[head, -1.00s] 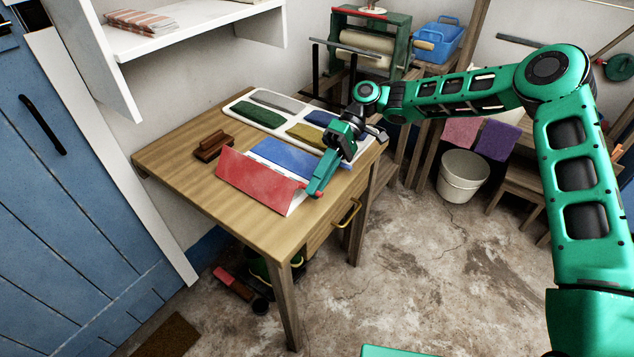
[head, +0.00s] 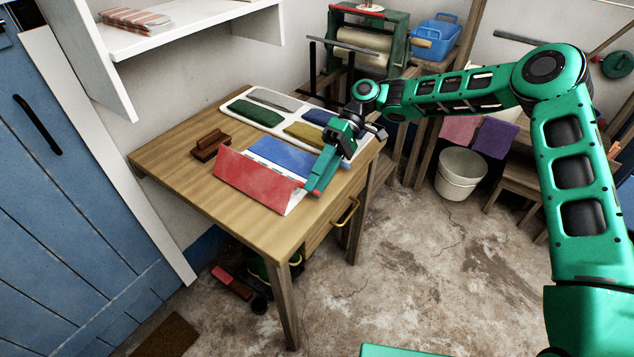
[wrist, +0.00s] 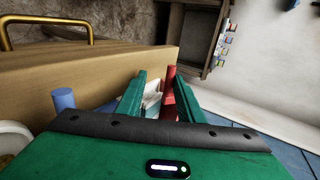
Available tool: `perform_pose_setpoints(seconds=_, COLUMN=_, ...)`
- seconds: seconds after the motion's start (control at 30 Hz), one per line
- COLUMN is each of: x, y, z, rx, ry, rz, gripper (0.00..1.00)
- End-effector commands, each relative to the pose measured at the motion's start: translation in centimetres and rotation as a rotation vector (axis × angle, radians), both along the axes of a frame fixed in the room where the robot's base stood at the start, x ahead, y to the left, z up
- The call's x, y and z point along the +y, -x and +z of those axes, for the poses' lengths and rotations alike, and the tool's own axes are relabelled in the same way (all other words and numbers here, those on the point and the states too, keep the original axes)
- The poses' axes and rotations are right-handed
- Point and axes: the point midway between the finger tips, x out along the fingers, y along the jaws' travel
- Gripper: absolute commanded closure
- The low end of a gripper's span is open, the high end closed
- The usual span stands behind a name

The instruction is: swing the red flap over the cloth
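The red flap (head: 258,180) stands tilted up on the wooden table in the head view, with a pale edge at its right end. The flat blue piece (head: 285,154) behind it may be the cloth; I cannot tell for sure. My gripper (head: 318,186) is at the flap's right end, low over the table edge. In the wrist view its two green fingers (wrist: 160,92) are apart. A red part (wrist: 169,93) shows between them, nearer the right finger, with a pale piece beside it. Any contact is not clear.
A brown wooden block (head: 211,145) lies left of the flap. A white tray (head: 232,112) with coloured cloths lies behind. The table (head: 190,180) is bare at front left. A brass handle (head: 347,211) juts from its front, below my gripper.

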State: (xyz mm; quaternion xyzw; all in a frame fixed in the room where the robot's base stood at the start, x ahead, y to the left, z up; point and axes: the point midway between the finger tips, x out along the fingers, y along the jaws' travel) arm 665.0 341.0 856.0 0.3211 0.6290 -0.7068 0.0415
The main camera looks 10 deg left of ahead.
Motion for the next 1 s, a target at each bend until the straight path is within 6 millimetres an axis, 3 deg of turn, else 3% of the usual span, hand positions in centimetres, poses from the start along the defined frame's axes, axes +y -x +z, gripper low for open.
perform_pose_setpoints(seconds=0.53, x=-3.1, y=-7.3, z=4.4, rx=0.000, ry=-0.001, rz=-0.004, gripper=0.71)
perform_pose_setpoints(seconds=1.0, x=-3.6, y=-8.4, z=5.1, rx=0.001, ry=0.000, rz=-0.001, gripper=0.71)
